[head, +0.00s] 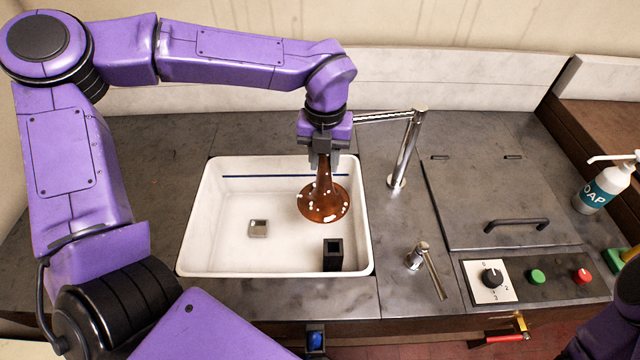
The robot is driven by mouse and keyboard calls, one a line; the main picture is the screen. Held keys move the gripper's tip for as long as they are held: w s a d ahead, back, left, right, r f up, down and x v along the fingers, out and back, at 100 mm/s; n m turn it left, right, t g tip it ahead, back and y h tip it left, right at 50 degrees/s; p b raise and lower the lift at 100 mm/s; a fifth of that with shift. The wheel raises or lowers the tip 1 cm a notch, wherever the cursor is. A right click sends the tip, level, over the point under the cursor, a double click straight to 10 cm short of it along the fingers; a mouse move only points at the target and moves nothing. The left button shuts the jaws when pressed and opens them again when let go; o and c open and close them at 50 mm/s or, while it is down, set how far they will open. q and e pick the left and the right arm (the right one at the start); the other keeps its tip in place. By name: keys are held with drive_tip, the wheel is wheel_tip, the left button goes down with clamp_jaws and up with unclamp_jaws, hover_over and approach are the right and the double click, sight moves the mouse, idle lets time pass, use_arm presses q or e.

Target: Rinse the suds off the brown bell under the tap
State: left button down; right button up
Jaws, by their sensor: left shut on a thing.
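The brown bell (324,203) hangs flared end down in the white sink (191,238), right of its middle. White patches of suds dot its flare. My left gripper (322,158) is shut on the bell's narrow upper end, pointing down. The spout's end is hidden or hard to make out behind the gripper, and no water stream shows. A chrome lever (430,268) stands on the counter right of the sink. My right gripper is out of view.
In the sink are a drain (258,229) and a small black box-shaped holder (333,256). To the right are a hatch with a handle (516,225), a dial (492,277), a green button (537,277), a red button (582,275) and a soap bottle (600,188).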

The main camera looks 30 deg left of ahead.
use_arm(q)
drive_tip(key=shift+s+a, duration=0.2)
drive_tip(key=shift+a, duration=0.25)
drive_tip(key=shift+w+d, duration=0.1)
drive_tip(key=shift+w+d, duration=0.2)
drive_tip(key=shift+d, duration=0.3)
drive_tip(key=s+d+b, duration=0.1)
drive_tip(key=s+d, duration=0.2)
drive_tip(key=s, duration=0.4)
drive_tip(key=shift+s, duration=0.3)
idle(1.0)
